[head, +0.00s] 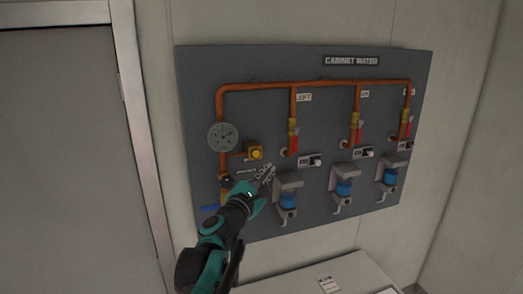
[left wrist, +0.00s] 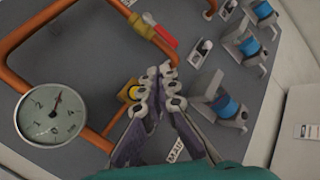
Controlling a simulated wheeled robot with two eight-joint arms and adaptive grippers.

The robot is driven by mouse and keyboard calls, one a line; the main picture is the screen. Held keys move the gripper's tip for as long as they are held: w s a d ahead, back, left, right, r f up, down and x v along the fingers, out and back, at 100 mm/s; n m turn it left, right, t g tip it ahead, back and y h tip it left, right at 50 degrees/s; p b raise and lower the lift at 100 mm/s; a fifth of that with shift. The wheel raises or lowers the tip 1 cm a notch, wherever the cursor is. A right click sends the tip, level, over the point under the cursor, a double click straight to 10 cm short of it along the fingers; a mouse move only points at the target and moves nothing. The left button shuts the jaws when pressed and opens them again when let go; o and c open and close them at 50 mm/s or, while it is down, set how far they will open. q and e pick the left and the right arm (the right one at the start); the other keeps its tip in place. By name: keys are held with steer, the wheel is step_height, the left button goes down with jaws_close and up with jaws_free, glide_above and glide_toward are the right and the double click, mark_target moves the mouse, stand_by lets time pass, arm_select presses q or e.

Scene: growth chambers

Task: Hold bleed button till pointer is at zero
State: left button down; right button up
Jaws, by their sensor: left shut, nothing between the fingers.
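The bleed button (head: 255,153) is a round yellow button in a square yellow housing, on the grey wall panel right of the gauge. It also shows in the left wrist view (left wrist: 131,92), partly covered by my fingers. The round pale gauge (head: 222,136) is at the panel's left. Contact with the button is not visible. My right gripper is out of view.
Orange pipes (head: 330,84) run over the panel, with red-handled valves (head: 295,143) on the drops. Several blue-banded filter units (head: 289,199) hang below, close right of my gripper. A blue lever (head: 209,208) sits at lower left. A pale surface (head: 310,275) lies below.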

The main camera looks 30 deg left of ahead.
mark_target(256, 158)
arm_select(q)
steer(key=w+a+b, duration=0.1)
steer(key=w+a, duration=0.4)
steer(key=a, duration=0.1)
steer(key=shift+w+a+b, duration=0.3)
steer(key=shift+w+a, duration=0.05)
stand_by(0.3)
steer(key=shift+w+a, duration=0.1)
steer(key=shift+a, duration=0.05)
stand_by(1.3)
steer(key=shift+w+a, duration=0.2)
steer(key=shift+w+a, duration=0.2)
steer(key=shift+a, duration=0.05)
stand_by(0.8)
stand_by(1.0)
steer(key=shift+s+d, duration=0.55)
steer(key=shift+d, duration=0.1)
